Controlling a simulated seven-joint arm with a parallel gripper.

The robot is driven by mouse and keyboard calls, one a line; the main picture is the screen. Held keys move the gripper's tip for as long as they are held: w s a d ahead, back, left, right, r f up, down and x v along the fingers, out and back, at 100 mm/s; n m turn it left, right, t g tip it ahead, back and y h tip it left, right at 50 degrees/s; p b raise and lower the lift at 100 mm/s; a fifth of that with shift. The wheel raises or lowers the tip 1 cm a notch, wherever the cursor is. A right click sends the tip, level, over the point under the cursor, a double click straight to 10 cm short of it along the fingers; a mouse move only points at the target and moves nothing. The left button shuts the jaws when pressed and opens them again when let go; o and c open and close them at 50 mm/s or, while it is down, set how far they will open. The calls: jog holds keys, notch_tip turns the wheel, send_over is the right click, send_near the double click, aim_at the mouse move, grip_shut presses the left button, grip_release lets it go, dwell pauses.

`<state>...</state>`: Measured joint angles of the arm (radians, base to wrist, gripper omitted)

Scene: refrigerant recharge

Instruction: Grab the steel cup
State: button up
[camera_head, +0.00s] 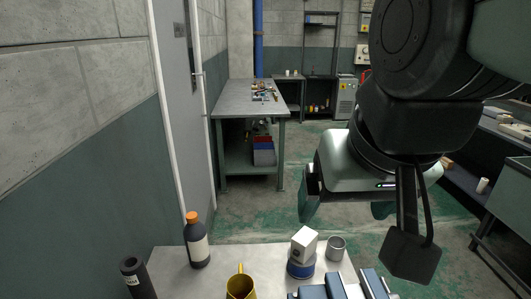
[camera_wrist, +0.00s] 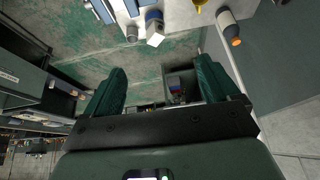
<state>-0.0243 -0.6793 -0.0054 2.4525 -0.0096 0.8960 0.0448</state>
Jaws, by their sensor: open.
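The steel cup (camera_head: 336,248) is a small grey open-topped cup, upright near the far right corner of the near table (camera_head: 222,271). In the wrist view the cup (camera_wrist: 132,33) shows near the top, beside the blue can. My gripper (camera_head: 345,207) is open and empty, with its green fingers spread apart. In the head view it hangs beyond the table's far edge and appears above the cup.
A white box (camera_head: 304,240) sits on a blue-and-white can (camera_head: 301,267) just left of the cup. A yellow jug (camera_head: 240,287), a dark orange-capped bottle (camera_head: 197,242), a black cylinder (camera_head: 137,279) and blue-grey blocks (camera_head: 340,288) are also near. A workbench (camera_head: 235,101) stands farther back.

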jog(key=w+d+f+m+g, duration=0.25)
jog(key=w+m, duration=0.25)
jog(key=w, duration=0.8)
jog(key=m+g, duration=0.3)
jog(key=m, duration=0.8)
send_over(336, 246)
jog(key=s+a, duration=0.1)
jog(key=s, duration=0.1)
notch_tip(336, 246, down, 30)
jog(key=shift+m, duration=0.3)
notch_tip(336, 246, down, 5)
jog(key=shift+w, duration=0.15)
jog(key=shift+s+f, duration=0.15)
jog(key=shift+f, duration=1.4)
jog(key=shift+s+f, duration=0.1)
jog(key=shift+f, duration=1.45)
jog(key=shift+c, duration=0.2)
jog(key=c, duration=1.1)
